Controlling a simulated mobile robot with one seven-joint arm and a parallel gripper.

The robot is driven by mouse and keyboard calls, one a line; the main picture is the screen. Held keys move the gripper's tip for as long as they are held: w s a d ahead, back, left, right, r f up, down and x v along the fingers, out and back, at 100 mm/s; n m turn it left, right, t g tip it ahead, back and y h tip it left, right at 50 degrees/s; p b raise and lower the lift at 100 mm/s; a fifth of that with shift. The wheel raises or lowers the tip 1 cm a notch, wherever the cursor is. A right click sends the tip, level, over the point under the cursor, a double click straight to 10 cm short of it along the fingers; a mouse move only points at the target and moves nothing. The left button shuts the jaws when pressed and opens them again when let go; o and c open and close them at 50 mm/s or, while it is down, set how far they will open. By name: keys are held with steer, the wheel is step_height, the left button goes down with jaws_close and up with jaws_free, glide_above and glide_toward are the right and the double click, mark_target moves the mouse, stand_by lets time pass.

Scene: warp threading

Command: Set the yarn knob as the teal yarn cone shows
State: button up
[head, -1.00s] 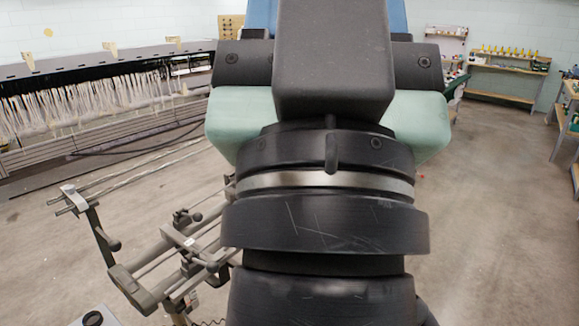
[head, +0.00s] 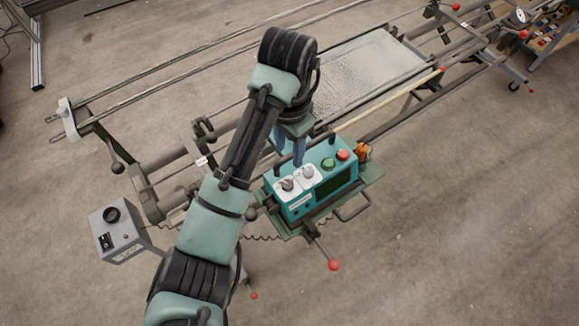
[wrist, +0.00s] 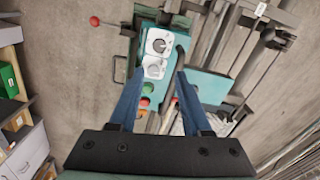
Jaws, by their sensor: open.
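A teal control box (head: 322,193) has a white panel with two round knobs, a left knob (head: 287,184) and a right knob (head: 308,171). Both also show in the wrist view, one farther (wrist: 158,45) and one nearer (wrist: 154,70). I cannot tell which is the yarn knob, nor read their marks. My gripper (wrist: 158,72) is open, its blue fingers apart on either side of the box's top; nothing is held. In the head view my gripper (head: 290,150) is over the box's back edge. I cannot make out a teal yarn cone.
A green button (head: 328,164) and a red button (head: 343,155) are beside the knobs. A grey box (head: 123,240) with a black knob stands at left. Machine rails run behind. A red-ended lever (head: 333,265) juts out in front. The floor at right is clear.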

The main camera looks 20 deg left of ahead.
mark_target(288, 183)
steer(key=f+b, duration=0.1)
steer(key=f, duration=0.2)
steer(key=f+b, duration=0.1)
steer(key=f, duration=0.3)
steer(key=f+b, duration=0.1)
steer(key=f, duration=0.3)
steer(key=shift+s+f+b, duration=0.2)
steer(key=shift+s+b, duration=0.1)
steer(key=shift+w+f, duration=0.1)
steer(key=shift+f, duration=0.6)
jaws_close()
